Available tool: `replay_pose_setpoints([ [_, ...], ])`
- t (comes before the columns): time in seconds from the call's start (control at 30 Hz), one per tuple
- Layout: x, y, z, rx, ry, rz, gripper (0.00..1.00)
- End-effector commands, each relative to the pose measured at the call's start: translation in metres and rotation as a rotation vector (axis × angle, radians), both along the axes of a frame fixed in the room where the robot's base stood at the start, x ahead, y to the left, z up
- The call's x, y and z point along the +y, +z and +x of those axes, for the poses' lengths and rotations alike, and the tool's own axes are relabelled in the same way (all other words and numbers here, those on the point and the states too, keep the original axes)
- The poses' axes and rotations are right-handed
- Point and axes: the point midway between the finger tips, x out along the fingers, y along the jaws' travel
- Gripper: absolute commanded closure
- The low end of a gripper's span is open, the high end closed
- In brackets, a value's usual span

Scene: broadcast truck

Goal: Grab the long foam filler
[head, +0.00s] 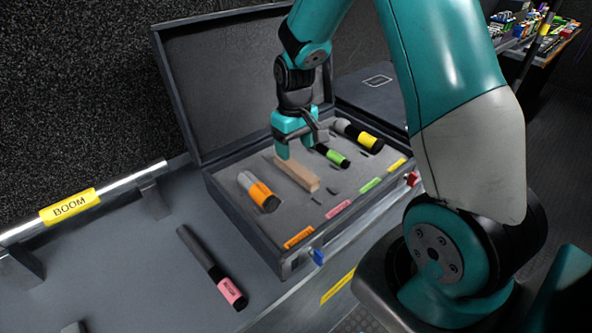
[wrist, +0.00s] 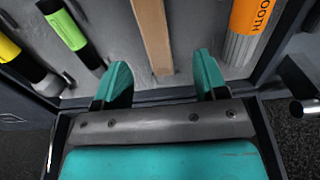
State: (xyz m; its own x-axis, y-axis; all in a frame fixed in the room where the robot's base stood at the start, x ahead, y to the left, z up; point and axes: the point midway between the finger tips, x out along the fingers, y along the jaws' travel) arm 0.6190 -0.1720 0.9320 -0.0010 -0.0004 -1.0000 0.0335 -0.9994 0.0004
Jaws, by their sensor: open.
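The long foam filler appears to be the tan bar (head: 298,174) lying in the open grey case (head: 240,228), between the orange and the green cylinders. In the wrist view the tan bar (wrist: 153,36) runs up from between my fingertips. My gripper (head: 291,146) is open over the far end of the bar, and its fingers hide part of it. In the wrist view my gripper (wrist: 161,78) shows its fingers apart, one on each side of the bar's line, with nothing held. I cannot tell how high the fingertips are above the bar.
In the case lie an orange microphone (head: 257,192), a green-banded one (head: 332,156) and a yellow-banded one (head: 357,135). A pink-banded microphone (head: 212,267) lies on the counter left of the case. A boom pole (head: 118,190) rests behind it. The case's lid (head: 220,80) stands open behind.

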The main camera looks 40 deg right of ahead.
Motion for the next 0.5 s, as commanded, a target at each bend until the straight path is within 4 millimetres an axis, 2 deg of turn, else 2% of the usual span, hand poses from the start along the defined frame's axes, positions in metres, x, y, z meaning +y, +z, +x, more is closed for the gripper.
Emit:
replay_pose_setpoints([
  [0.1, 0.000, -0.019, 0.000, 0.002, 0.000, 0.001, 0.34],
  [0.33, -0.001, -0.035, 0.001, 0.002, 0.000, 0.001, 0.34],
  [0.5, -0.008, -0.060, 0.004, 0.004, 0.000, 0.002, 0.34],
])
